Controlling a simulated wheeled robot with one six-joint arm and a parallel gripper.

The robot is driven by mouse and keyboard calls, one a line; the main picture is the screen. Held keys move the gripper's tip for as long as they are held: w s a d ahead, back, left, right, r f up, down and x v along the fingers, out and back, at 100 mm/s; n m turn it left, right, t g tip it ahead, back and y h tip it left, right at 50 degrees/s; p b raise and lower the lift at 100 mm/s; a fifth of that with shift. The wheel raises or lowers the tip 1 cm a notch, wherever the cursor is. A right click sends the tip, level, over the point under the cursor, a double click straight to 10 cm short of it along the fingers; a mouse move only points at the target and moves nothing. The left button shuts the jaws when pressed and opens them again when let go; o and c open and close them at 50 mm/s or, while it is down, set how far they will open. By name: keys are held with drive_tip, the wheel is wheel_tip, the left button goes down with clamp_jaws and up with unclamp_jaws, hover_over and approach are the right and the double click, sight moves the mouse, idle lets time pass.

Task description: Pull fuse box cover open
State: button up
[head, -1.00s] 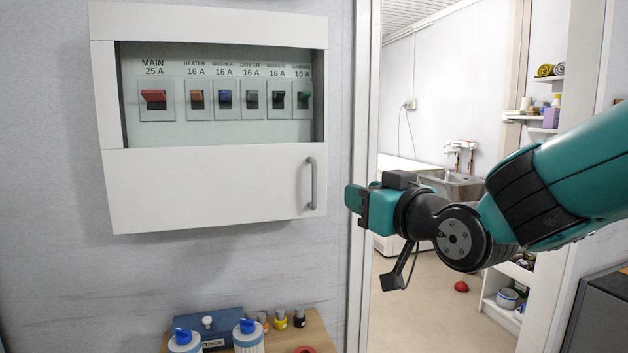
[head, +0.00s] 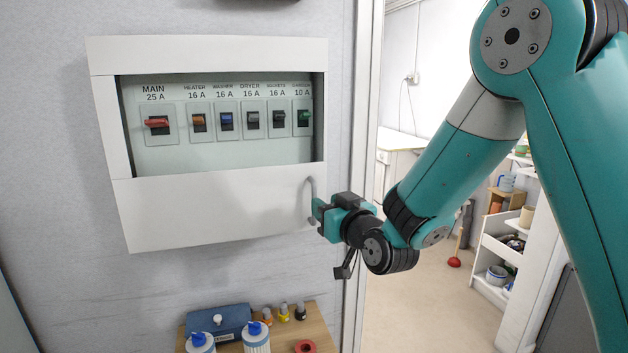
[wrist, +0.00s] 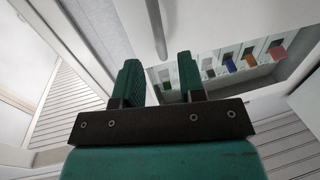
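The fuse box cover (head: 220,208) is a white panel with a window frame over a row of breakers, and it looks closed. Its grey vertical bar handle (head: 310,186) is at the lower right. My gripper (head: 317,209) is at the lower end of this handle, partly hiding it. In the wrist view my gripper (wrist: 159,72) is open, with two green fingers apart. The handle (wrist: 155,25) shows there in line with the gap between the fingers. Whether the fingers touch the handle I cannot tell. The breakers (wrist: 240,62) also show in the wrist view.
Below the box is a wooden shelf (head: 325,334) with a blue box (head: 220,321), white bottles with blue caps (head: 256,338) and several small bottles. A door frame (head: 361,120) stands close right of the box, with a room beyond.

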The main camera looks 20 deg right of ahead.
drive_tip(key=w+p, duration=0.1)
drive_tip(key=w, duration=0.2)
drive_tip(key=w+a+p, duration=0.1)
drive_tip(key=w, duration=0.2)
drive_tip(key=shift+a, duration=0.1)
clamp_jaws()
